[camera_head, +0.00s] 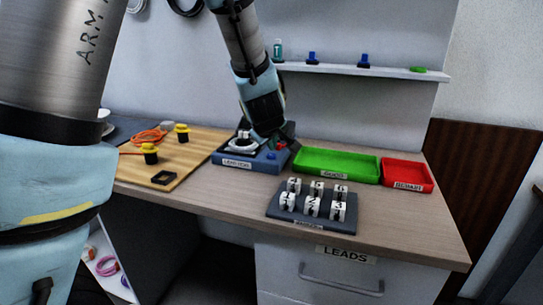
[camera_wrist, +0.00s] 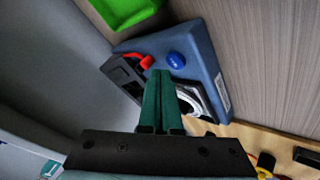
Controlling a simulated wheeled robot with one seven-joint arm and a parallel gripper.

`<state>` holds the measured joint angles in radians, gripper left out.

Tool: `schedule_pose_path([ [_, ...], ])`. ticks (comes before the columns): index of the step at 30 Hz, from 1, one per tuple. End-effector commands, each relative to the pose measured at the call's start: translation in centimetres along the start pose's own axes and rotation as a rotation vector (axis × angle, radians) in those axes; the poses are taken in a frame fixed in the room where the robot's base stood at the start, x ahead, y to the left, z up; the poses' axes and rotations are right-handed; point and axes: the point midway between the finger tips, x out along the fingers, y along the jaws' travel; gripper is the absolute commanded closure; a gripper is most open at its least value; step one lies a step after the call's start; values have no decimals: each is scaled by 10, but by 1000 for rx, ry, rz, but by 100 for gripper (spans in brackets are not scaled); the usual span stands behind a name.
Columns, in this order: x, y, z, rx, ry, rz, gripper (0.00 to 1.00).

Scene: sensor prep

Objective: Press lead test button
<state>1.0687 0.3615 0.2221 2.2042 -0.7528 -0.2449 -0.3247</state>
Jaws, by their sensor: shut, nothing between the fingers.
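The blue lead test box (camera_head: 235,163) stands on the workbench, with a white label on its front. In the wrist view the box (camera_wrist: 205,50) carries a round blue button (camera_wrist: 176,61), a red part (camera_wrist: 146,62) beside it, and a white ring (camera_wrist: 187,100) partly hidden by my fingers. My gripper (camera_wrist: 161,73) is shut and empty, its green fingertips showing just below the button. Whether they touch the box I cannot tell. In the head view my gripper (camera_head: 286,138) is over the box's right end, near the blue button (camera_head: 271,155).
A green tray (camera_head: 335,172) and a red tray (camera_head: 405,187) lie right of the box. A dark rack of numbered white blocks (camera_head: 312,226) stands in front. A wooden board (camera_head: 190,157) with yellow-topped parts and an orange cable lies left. A shelf (camera_head: 390,71) hangs behind.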

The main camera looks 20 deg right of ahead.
Motion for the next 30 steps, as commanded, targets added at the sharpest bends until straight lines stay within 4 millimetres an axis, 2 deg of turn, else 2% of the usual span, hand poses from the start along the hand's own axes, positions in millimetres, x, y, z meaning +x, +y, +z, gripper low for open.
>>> schedule_pose_path([
  [22, 0, 0, 0, 0, 0, 0, 100],
  [30, 6, -5, 4, 0, 1, -1, 100],
])
